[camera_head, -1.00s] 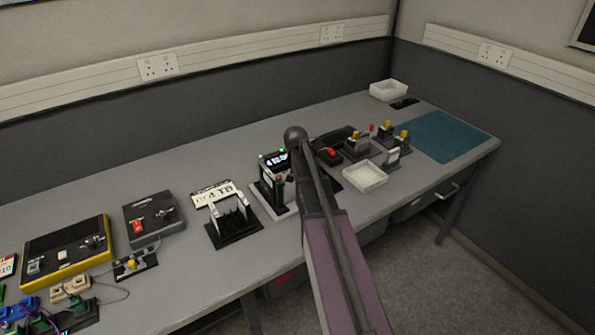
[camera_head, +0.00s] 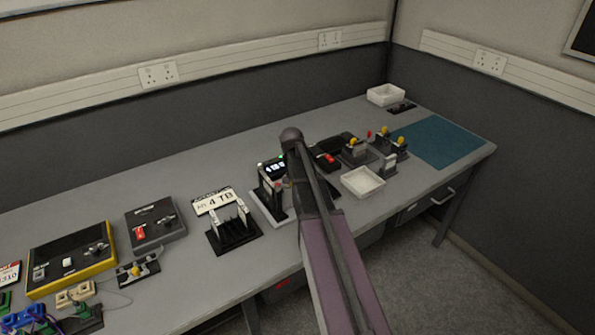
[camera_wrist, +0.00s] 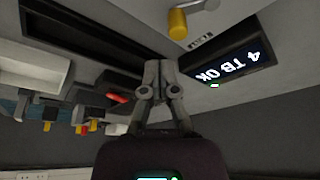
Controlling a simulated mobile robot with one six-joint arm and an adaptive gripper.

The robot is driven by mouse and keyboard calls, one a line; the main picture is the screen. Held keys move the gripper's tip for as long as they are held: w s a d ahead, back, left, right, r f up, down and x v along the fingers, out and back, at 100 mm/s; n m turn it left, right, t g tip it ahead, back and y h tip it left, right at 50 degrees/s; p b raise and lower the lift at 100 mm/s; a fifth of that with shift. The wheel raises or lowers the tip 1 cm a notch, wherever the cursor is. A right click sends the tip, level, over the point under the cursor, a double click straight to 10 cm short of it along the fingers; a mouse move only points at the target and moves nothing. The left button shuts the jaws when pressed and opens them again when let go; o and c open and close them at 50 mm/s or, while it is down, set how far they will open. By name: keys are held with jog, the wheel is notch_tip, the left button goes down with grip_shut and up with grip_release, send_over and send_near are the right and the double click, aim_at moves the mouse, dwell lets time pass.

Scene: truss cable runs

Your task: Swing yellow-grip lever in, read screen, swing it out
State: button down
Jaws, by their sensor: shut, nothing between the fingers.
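The screen (camera_wrist: 232,68) is lit in the wrist view and reads "4 TB OK", with a green light beside it. A yellow grip (camera_wrist: 178,22) on a pale metal lever shows just beside the screen. My gripper (camera_wrist: 153,82) is shut and empty, a little apart from the yellow grip in that picture. In the head view the device with the lit screen (camera_head: 272,168) stands on the bench, left of my arm. My arm hides its right side, and I cannot make out the yellow grip or my fingertips there.
A "4 TB" plate (camera_head: 216,202) and a black holder (camera_head: 234,234) stand left of the device. A white tray (camera_head: 363,182) and several small yellow-topped fixtures (camera_head: 389,145) stand to the right. Boxes with switches (camera_head: 155,225) are farther left. A teal mat (camera_head: 440,144) is bare.

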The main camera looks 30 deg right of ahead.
jog(key=p+v, duration=0.5)
jog(key=v, duration=0.1)
jog(key=shift+w+a+r, duration=0.15)
jog(key=shift+w+a, duration=0.05)
jog(key=shift+a, duration=0.1)
dwell(0.7)
